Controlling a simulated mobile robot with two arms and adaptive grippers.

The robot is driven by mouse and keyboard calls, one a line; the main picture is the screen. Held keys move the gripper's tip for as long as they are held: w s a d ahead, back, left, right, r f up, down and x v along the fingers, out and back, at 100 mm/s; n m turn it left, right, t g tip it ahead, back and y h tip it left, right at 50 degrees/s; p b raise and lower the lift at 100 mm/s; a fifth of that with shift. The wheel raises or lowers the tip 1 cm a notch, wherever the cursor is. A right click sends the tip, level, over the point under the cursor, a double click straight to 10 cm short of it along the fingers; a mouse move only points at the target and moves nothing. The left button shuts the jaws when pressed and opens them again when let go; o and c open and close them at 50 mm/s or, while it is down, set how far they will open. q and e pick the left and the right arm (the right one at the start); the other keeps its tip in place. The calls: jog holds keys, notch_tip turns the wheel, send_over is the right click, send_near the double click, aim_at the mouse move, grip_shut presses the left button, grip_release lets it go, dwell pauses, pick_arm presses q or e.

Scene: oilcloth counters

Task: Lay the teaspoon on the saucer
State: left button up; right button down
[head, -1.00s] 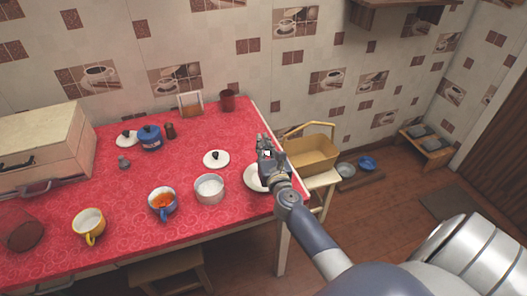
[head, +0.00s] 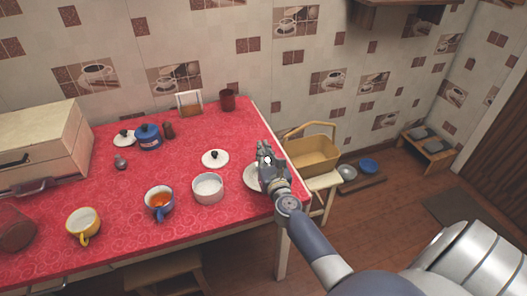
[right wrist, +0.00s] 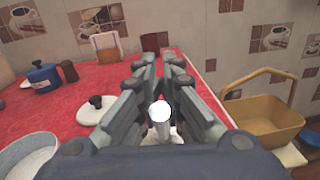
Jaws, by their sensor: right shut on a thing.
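My right gripper (head: 266,152) is over the right edge of the red table, above the white saucer (head: 250,178). It covers the saucer's right part. In the right wrist view, the gripper (right wrist: 164,64) is shut on the teaspoon (right wrist: 160,113), of which a pale, rounded end and a short shaft show between the fingers. The rest of the spoon is hidden, so I cannot tell whether it touches the saucer. My left gripper is not in view.
A white pot (head: 208,188) and a white lid (head: 215,158) stand left of the saucer. A cup of tea (head: 159,202) and a yellow cup (head: 83,224) are further left. A tan basket (head: 313,156) stands on a stool beyond the table's right edge.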

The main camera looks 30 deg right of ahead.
jog(key=c, duration=1.7)
grip_release()
jog(key=shift+r+p, duration=0.6)
jog(key=shift+p, duration=0.1)
jog(key=v, duration=0.3)
jog(key=b+v, duration=0.1)
jog(key=v, duration=0.6)
jog(key=shift+s+a+f, duration=0.15)
jog(key=shift+s+f, duration=0.1)
jog(key=shift+s, duration=0.1)
jog(key=shift+s+a+r+b, duration=0.1)
jog(key=shift+s+a+b, duration=0.15)
jog(key=shift+s, duration=0.4)
